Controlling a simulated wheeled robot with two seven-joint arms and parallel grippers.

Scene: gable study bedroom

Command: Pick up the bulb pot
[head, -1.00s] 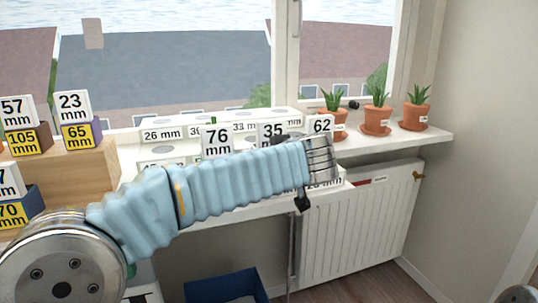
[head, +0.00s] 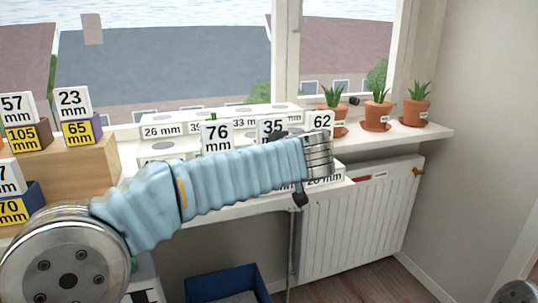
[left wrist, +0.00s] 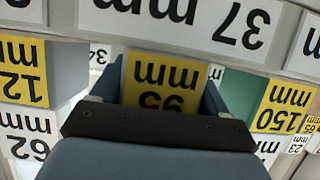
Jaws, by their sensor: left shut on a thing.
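In the left wrist view, a thing with a yellow 95 mm label (left wrist: 160,82), seen upside down, is between the dark fingers of my left gripper (left wrist: 163,95). The gripper is shut on it. Most of its body is hidden, so I cannot tell whether it is the bulb pot. In the head view, my left arm reaches across the windowsill display and ends by the 62 mm card (head: 320,122). My right gripper is not in view.
A white stepped stand (head: 162,131) carries several size cards. Labelled boxes, including a 105 mm one (head: 22,136), stand on a wooden riser (head: 85,178) at left. Potted plants (head: 376,108) stand on the sill at right. A radiator (head: 365,220) and blue bin (head: 225,284) are below.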

